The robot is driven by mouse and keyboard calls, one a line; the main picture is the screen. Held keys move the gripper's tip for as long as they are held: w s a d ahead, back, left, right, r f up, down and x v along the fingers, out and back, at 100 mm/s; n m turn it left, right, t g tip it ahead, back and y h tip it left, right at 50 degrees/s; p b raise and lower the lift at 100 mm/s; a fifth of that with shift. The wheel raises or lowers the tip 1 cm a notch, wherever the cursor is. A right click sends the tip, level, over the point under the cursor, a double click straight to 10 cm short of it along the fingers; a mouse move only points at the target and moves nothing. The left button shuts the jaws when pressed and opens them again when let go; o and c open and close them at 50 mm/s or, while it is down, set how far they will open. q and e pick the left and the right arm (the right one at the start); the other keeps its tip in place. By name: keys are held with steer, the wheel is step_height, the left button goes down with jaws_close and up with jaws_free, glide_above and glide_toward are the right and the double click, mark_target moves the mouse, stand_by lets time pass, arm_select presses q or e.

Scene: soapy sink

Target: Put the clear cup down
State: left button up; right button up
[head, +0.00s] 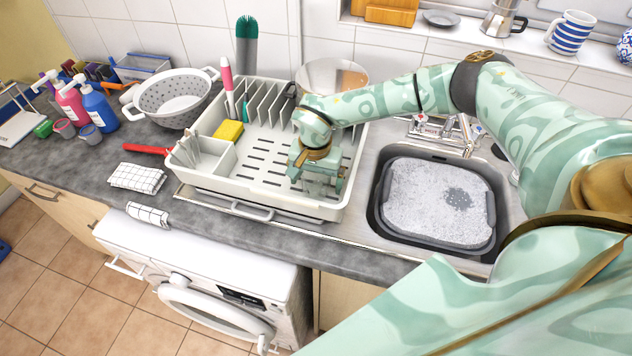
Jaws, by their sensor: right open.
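My right gripper (317,183) reaches in from the right and points down over the right part of the white dish rack (262,205). Its jaws are open. A faint see-through shape, which looks like the clear cup (316,189), stands between and just below the fingers, on the rack's floor as far as I can tell. The fingers hide much of it, and I cannot tell whether they touch it. My left gripper is not in view.
A yellow sponge (229,132) and a cutlery holder (201,158) fill the rack's left side. Plate slots and a tall green-tipped brush (246,50) stand at the back. The foamy sink basin (437,203) is right of the rack. A grey colander (173,97) stands left.

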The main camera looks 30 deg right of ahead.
step_height(320, 180, up, 11)
steer(key=shift+p, duration=0.3)
